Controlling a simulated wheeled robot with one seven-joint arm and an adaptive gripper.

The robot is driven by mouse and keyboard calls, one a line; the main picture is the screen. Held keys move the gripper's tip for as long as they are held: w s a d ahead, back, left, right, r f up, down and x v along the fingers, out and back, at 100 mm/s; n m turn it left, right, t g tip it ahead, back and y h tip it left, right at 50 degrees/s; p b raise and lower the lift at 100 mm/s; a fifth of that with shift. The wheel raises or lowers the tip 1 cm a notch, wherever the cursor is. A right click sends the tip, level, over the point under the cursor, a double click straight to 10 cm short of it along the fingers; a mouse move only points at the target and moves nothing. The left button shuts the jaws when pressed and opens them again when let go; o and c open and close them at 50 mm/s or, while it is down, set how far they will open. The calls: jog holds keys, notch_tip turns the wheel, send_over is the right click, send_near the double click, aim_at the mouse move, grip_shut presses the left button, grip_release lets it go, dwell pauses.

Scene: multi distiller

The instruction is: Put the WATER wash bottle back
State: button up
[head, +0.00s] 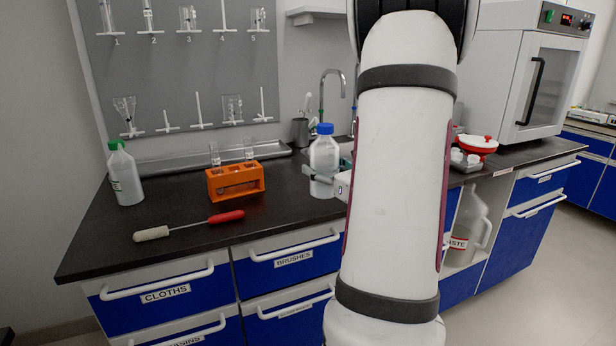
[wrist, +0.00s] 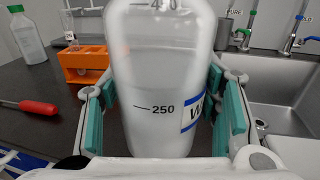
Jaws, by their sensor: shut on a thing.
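The WATER wash bottle (head: 324,158) is a clear-white bottle with a blue cap, upright at the counter's middle in the head view. In the wrist view the bottle (wrist: 160,85) fills the centre, with a "250" mark and part of a blue-edged label starting with "W". My gripper (head: 325,176) is shut around its body; teal finger pads flank it in the wrist view (wrist: 158,115). My arm hides part of the counter to the right. I cannot tell whether the bottle's base touches the counter.
A green-capped bottle (head: 124,174) stands at the counter's left. A steel sink (wrist: 282,92) is right of the bottle. The counter's front left (head: 100,243) is clear.

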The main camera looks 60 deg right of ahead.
jog(key=shift+w+d+f+b, duration=0.35)
jog(key=shift+w+d+f, duration=0.45)
jog(key=shift+w, duration=0.8)
jog(key=shift+w+d+f+b, duration=0.3)
jog(key=shift+w+d+f, duration=0.45)
jog(key=shift+w, duration=0.8)
jog(key=shift+w+d+f+b, duration=0.35)
jog(key=shift+w+d+f, duration=0.4)
jog(key=shift+w, duration=0.85)
jog(key=o, duration=0.7)
jog(key=shift+o, duration=0.8)
